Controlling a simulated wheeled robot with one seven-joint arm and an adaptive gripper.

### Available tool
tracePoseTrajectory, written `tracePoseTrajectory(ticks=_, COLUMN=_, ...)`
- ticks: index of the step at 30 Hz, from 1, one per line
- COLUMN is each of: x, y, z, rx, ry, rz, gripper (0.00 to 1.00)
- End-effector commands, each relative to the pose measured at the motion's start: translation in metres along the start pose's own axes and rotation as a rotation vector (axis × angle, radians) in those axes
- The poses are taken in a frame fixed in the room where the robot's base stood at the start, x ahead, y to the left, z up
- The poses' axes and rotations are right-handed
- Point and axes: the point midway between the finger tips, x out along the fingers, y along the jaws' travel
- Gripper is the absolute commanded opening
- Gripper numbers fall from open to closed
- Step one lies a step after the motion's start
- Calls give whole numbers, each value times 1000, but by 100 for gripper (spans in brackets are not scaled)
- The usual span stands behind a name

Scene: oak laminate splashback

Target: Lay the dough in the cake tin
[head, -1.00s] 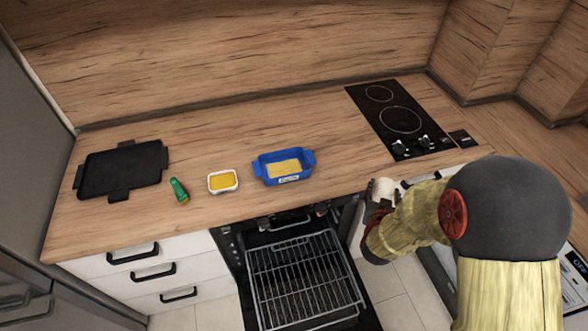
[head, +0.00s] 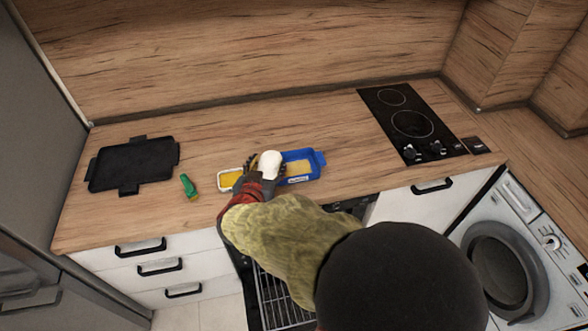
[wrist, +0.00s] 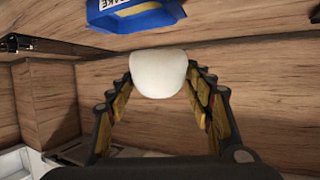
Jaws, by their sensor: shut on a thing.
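The white, rounded dough (head: 270,163) is held between the fingers of my gripper (head: 262,171), above the counter. In the wrist view the dough (wrist: 158,73) sits between both fingertips. The blue cake tin (head: 317,157) stands on the counter, with a yellowish inside and a label on its front. In the head view the dough and gripper overlap the tin's left end and hide it. In the wrist view part of the tin (wrist: 125,20) shows at the top, apart from the dough. The dough's exact height above the tin cannot be told.
A small white dish with yellow contents (head: 229,181) stands left of the tin, partly behind my gripper. A green bottle (head: 189,186) and a black tray (head: 132,165) lie farther left. The hob (head: 412,125) is at right. An oven rack (head: 275,296) sticks out below the counter.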

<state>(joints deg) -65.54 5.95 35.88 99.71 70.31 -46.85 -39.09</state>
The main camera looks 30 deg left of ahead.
Motion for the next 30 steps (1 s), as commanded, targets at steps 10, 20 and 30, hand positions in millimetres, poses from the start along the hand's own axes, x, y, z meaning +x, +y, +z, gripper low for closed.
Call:
tracePoseTrajectory(ticks=10, x=76, y=30, z=8, rx=1, ry=0, rz=5, gripper=19)
tracePoseTrajectory(ticks=20, x=134, y=49, z=33, rx=1, ry=1, rz=3, gripper=19)
tracePoseTrajectory(ticks=30, x=155, y=55, z=48, rx=0, ry=0, rz=2, gripper=19)
